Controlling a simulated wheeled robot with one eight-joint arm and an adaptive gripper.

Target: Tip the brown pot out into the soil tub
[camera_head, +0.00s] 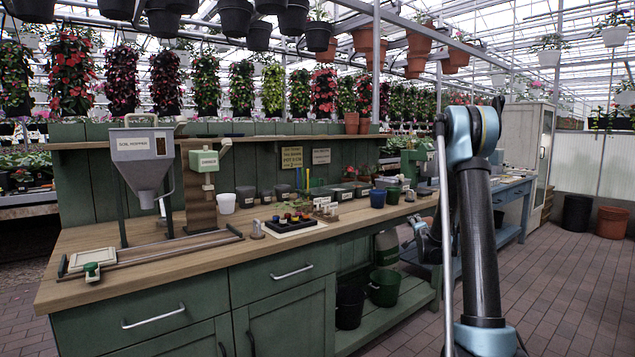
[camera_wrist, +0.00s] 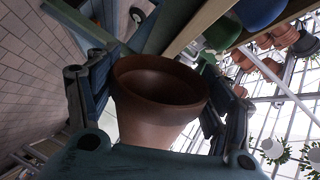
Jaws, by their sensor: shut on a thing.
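The brown pot (camera_wrist: 158,125) fills the middle of the wrist view, its round mouth facing the camera. The near part of its inside shows as bare brown wall; I cannot tell what lies deeper. My gripper (camera_wrist: 158,100) is shut on the pot, with a dark finger on each side of it. In the head view my gripper (camera_head: 424,243) is low beside the front edge of the bench, partly behind my arm. A green bucket (camera_head: 384,290) and a black bucket (camera_head: 350,306) stand on the lower shelf. I cannot tell which vessel is the soil tub.
A blue table (camera_head: 515,192) stands behind my arm.

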